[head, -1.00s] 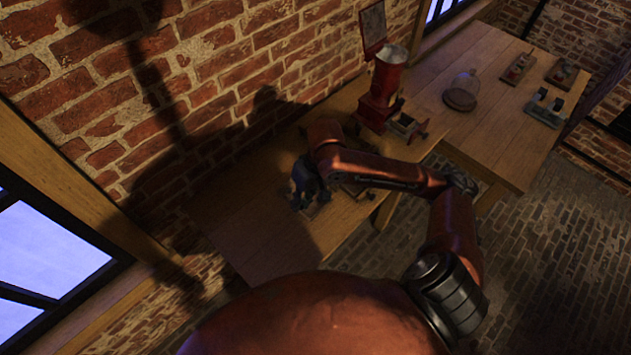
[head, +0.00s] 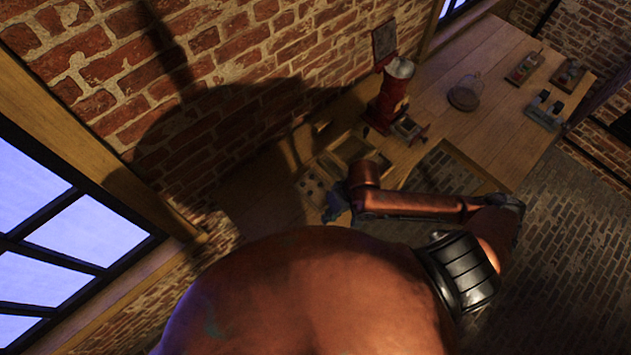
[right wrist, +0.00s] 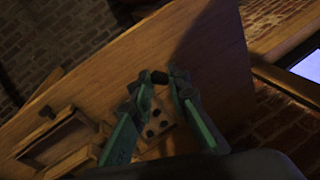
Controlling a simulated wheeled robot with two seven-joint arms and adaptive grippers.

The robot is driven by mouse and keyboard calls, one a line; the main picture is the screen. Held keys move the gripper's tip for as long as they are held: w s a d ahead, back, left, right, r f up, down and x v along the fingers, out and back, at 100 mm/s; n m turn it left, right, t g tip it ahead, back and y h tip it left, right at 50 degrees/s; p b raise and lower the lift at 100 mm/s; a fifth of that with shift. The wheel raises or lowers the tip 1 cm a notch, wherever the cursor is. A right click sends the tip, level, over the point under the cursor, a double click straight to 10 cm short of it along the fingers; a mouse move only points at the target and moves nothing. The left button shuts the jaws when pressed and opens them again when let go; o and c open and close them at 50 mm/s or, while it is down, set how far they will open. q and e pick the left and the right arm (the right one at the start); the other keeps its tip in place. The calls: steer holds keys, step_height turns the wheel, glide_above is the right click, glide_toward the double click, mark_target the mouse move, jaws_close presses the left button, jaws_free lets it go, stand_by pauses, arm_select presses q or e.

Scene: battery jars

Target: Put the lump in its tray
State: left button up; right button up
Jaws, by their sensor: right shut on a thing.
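My right gripper (right wrist: 160,80) is shut on a small dark lump (right wrist: 159,77), held between its fingertips. In the head view the right gripper (head: 335,208) is a dark bluish shape in shadow over the near part of the bench, and the lump cannot be made out there. A flat tray with several dark round spots (head: 316,182) lies just behind the gripper; it also shows between the fingers in the right wrist view (right wrist: 165,142). Whether the spots are hollows or pieces is unclear. An open wooden tray (head: 350,147) lies beside it. My left gripper is not in view.
A red grinder-like machine (head: 391,95) stands behind the trays, with a small box (head: 407,128) beside it. A glass dome (head: 466,92) and small racks (head: 545,110) stand farther along the table. A brick wall (head: 240,60) borders the bench.

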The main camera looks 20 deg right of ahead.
steer(key=s+r, duration=0.1)
steer(key=b, duration=0.5)
glide_above(319, 203)
steer(key=s, duration=0.1)
steer(key=f, duration=0.8)
steer(key=shift+d+f, duration=0.3)
steer(key=shift+d, duration=0.05)
steer(key=shift+w+d+f, duration=0.1)
steer(key=shift+w+f, duration=0.2)
steer(key=shift+f, duration=0.15)
step_height(319, 203, down, 3)
steer(key=shift+w+p, duration=0.15)
steer(key=shift+p, duration=0.3)
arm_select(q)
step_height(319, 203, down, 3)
arm_select(e)
steer(key=shift+f, duration=0.2)
steer(key=shift+f, duration=0.2)
